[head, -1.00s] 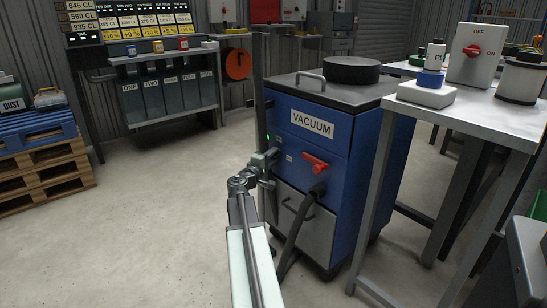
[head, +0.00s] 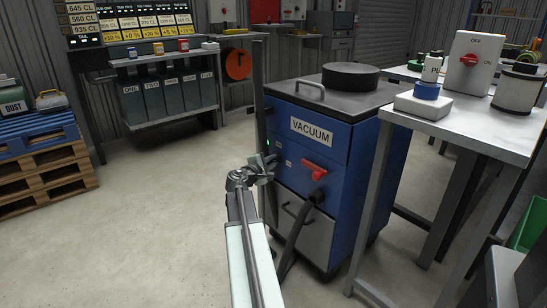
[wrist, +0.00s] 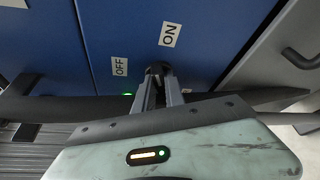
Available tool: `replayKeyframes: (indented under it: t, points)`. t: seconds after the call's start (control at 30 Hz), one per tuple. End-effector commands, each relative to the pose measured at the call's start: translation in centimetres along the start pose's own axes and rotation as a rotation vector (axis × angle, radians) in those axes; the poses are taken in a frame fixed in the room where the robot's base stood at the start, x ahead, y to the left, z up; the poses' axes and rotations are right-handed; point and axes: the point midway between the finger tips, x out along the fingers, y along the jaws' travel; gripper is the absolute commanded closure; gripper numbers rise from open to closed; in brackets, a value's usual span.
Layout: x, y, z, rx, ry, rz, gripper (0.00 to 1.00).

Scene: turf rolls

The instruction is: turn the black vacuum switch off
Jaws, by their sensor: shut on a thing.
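The blue vacuum cabinet (head: 340,145) with its VACUUM label stands right of centre in the head view. My gripper (head: 263,168) is at the left side of its front. In the wrist view my gripper (wrist: 158,76) is shut on the small black switch (wrist: 157,69), which is mostly hidden between the fingertips. An ON label (wrist: 169,34) is just above the switch in that view, and an OFF label (wrist: 120,66) is to its left. A small green light (wrist: 128,94) glows below the OFF label. I cannot tell which label the switch points at.
A red handle (head: 315,170) and a dark hose (head: 298,220) are on the cabinet's front, right of my gripper. A metal table (head: 480,130) with a red-knobbed switch box (head: 478,62) stands at the right. The floor at the left (head: 150,210) is clear.

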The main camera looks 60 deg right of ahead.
Motion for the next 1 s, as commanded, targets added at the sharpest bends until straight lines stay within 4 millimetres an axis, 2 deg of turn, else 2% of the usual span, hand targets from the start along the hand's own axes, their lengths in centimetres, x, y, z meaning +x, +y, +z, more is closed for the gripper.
replayKeyframes:
  t: [1.0]
  points:
    - [0.11, 0.31, -0.34, -0.855, 0.002, -0.361, 1.00]
